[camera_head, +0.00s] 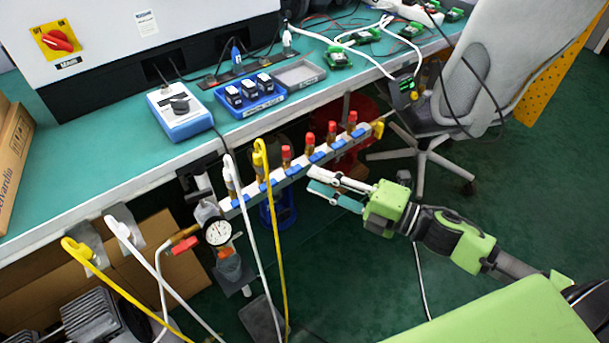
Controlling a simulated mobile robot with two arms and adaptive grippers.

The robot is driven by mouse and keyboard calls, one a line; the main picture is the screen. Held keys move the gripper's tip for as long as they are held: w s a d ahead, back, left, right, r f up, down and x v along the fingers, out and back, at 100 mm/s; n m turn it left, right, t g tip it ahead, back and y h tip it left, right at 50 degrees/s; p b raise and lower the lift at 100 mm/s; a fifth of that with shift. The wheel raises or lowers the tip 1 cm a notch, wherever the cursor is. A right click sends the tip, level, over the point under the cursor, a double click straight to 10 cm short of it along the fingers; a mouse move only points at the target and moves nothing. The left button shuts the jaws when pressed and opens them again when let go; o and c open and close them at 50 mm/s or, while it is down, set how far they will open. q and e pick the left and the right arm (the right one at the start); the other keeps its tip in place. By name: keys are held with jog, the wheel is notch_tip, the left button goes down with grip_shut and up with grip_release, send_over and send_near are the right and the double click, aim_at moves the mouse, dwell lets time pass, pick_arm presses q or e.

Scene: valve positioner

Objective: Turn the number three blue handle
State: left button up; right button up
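A pale valve manifold (302,168) runs along the front of the bench, with several small blue handles on its face. The third blue handle from the left (292,170) sits below a red-capped outlet; no number is readable, so the counting direction is unclear. My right gripper (311,179) comes in from the right, its two fingers pointing left toward the manifold. Its fingers look parted, with nothing visible between them. The fingertips appear just right of and below the third and fourth handles from the left; contact cannot be seen. My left gripper is out of view.
A pressure gauge (218,232) is at the manifold's left end. Yellow (276,235) and white (249,220) hoses hang from the left outlets. The bench (350,75) lies behind, and a grey chair (490,75) stands right. Green floor is open below my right gripper.

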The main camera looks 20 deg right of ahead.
aim_at(297, 172)
jog(key=shift+x, duration=2.05)
grip_shut()
